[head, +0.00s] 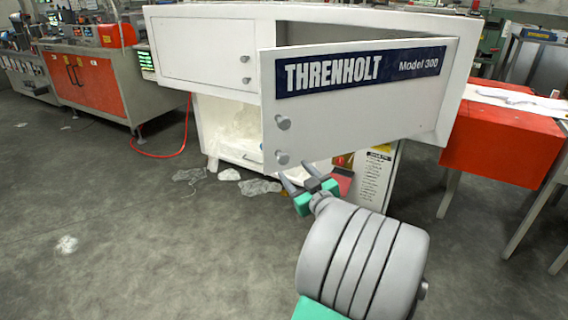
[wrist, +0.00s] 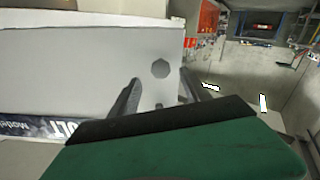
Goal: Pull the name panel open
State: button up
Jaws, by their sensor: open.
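The name panel (head: 345,112) is a white door with a dark blue "THRENHOLT Model 300" label (head: 362,72). It stands swung outward from the white cabinet, with a dark gap above it. Two round grey knobs, an upper one (head: 283,123) and a lower one (head: 282,158), sit near its left edge. My gripper (head: 297,174) is open just below the lower knob. In the wrist view the panel (wrist: 70,70) fills the left, its label upside down. A grey knob (wrist: 160,68) appears between and beyond the open fingers; contact cannot be told.
A closed white door (head: 205,50) with two knobs is to the left on the cabinet. Loose scraps (head: 260,187) lie on the floor below. A red bench (head: 500,135) stands at right, a machine with red doors (head: 90,85) at left. The floor in front at left is mostly clear.

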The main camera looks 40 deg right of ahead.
aim_at(285, 160)
jog(key=x, duration=0.7)
jog(key=shift+w, duration=0.3)
jog(key=shift+c, duration=0.2)
grip_shut()
dwell(0.7)
